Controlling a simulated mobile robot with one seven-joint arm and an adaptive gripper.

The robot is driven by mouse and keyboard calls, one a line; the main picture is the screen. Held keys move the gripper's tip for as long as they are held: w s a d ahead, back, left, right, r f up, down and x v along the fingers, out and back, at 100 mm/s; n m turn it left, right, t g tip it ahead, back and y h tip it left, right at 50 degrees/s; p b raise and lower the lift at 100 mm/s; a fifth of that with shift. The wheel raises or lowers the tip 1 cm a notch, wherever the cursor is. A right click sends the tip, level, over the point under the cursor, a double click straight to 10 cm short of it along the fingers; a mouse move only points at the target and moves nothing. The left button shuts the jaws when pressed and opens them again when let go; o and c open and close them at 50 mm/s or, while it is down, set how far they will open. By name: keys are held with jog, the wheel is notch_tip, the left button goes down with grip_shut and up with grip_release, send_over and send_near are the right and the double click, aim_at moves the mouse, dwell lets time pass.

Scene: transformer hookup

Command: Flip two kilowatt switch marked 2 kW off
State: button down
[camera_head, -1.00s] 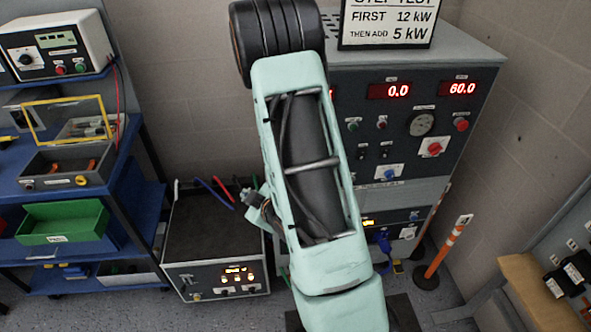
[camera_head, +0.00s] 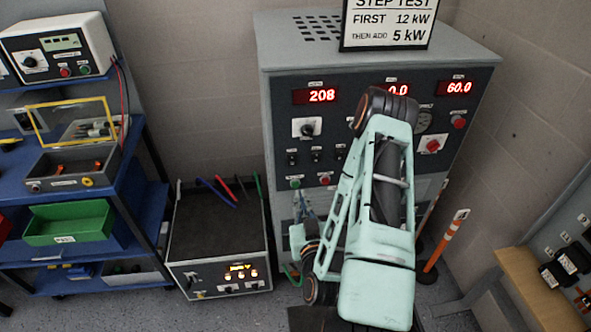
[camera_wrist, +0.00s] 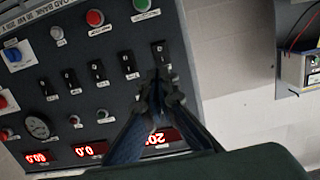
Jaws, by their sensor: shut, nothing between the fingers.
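A row of several black toggle switches is on the dark panel of the grey cabinet. In the wrist view the panel is upside down, and the switch labels are too small to read, so I cannot tell which is marked 2 kW. The end switch (camera_wrist: 160,50) of the row is just beyond my gripper's tips; it is the leftmost switch (camera_head: 292,158) in the head view. My gripper (camera_wrist: 160,84) is shut and empty, close in front of the panel; contact cannot be told. In the head view my gripper (camera_head: 304,204) is low before the panel, below the switches.
The cabinet (camera_head: 275,75) has red displays reading 208, 0.0 and 60.0. A green button (camera_head: 295,183), a red button (camera_head: 325,180) and a rotary knob (camera_head: 308,129) are near the switches. A box unit (camera_head: 218,267) stands left; blue shelves (camera_head: 140,215) are farther left.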

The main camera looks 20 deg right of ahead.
jog(key=b, duration=1.2)
send_near(292, 164)
jog(key=shift+b+x, duration=0.65)
jog(key=shift+x, duration=2.75)
